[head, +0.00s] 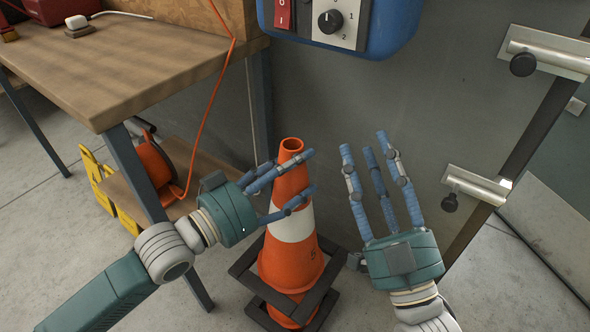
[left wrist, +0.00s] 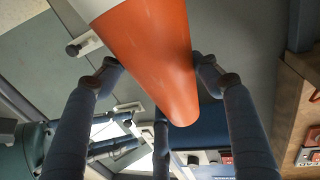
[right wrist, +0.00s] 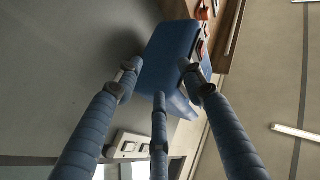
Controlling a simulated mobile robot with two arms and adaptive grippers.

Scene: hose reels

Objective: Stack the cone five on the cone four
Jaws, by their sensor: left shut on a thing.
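Cone five (head: 289,262), orange with a white band and a small 5, stands upright near the middle of the head view. My left gripper (head: 309,174) is shut on its upper part, fingers around the orange tip. The orange tip also shows between the fingers in the left wrist view (left wrist: 152,58). Just below cone five's dark square base, an orange part and a second dark base show, likely cone four (head: 288,318). Most of that lower cone is hidden; I cannot tell whether the two bases touch. My right gripper (head: 377,152) is open and empty, right of cone five.
A wooden workbench (head: 110,62) with dark legs stands at the left, with an orange hose reel (head: 154,162) under it. A blue machine (head: 395,28) with a switch and dial hangs above the cone. A grey panel (head: 440,100) with metal latches is behind the right gripper.

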